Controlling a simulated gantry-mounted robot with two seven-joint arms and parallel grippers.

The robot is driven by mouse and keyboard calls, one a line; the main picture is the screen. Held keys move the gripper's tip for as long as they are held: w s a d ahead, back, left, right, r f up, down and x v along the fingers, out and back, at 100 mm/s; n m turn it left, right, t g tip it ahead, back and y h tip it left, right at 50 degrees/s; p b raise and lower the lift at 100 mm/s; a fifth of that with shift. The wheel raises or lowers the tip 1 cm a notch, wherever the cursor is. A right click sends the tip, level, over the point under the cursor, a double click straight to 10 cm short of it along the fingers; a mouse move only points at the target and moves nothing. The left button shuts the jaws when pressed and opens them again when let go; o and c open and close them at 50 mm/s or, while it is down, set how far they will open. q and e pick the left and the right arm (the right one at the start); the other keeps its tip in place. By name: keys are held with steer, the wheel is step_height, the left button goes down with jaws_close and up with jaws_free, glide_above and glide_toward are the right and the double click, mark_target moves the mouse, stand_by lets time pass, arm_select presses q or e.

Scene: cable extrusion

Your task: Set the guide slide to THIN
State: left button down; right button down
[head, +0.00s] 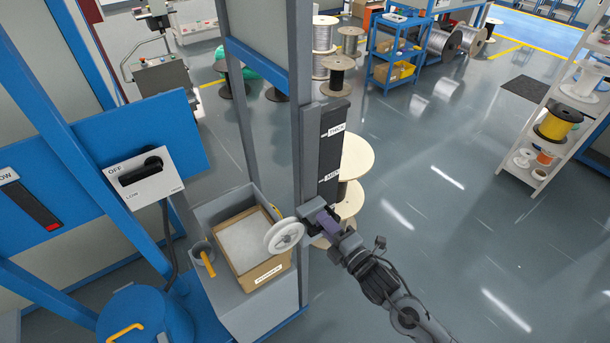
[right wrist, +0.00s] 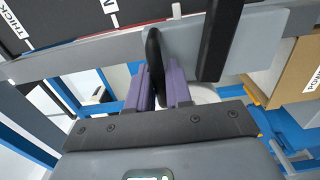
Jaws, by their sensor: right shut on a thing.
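The guide slide's dark vertical scale plate (head: 332,150) is on the grey post in the head view. It carries a THICK label (head: 337,129) near its top and a second label (head: 333,177), hard to read, lower down. A white guide wheel (head: 284,236) sits left of the post, level with the plate's bottom end. My right gripper (head: 318,214) is at that lower end. In the right wrist view its purple fingers are shut on a black knob (right wrist: 155,55). Any lowest label is hidden. My left gripper is not in view.
A cardboard box (head: 256,270) stands in a grey bin left of the post. A switch box (head: 145,176) is on the blue frame at left. Wooden spools (head: 356,157) stand behind the post. Open floor lies to the right, before a spool shelf (head: 545,150).

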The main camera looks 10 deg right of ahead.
step_height(320, 180, down, 7)
steer(key=b, duration=0.4)
steer(key=c, duration=1)
jaws_free()
steer(key=shift+r, duration=0.2)
steer(key=p+v, duration=0.4)
steer(key=v, duration=0.4)
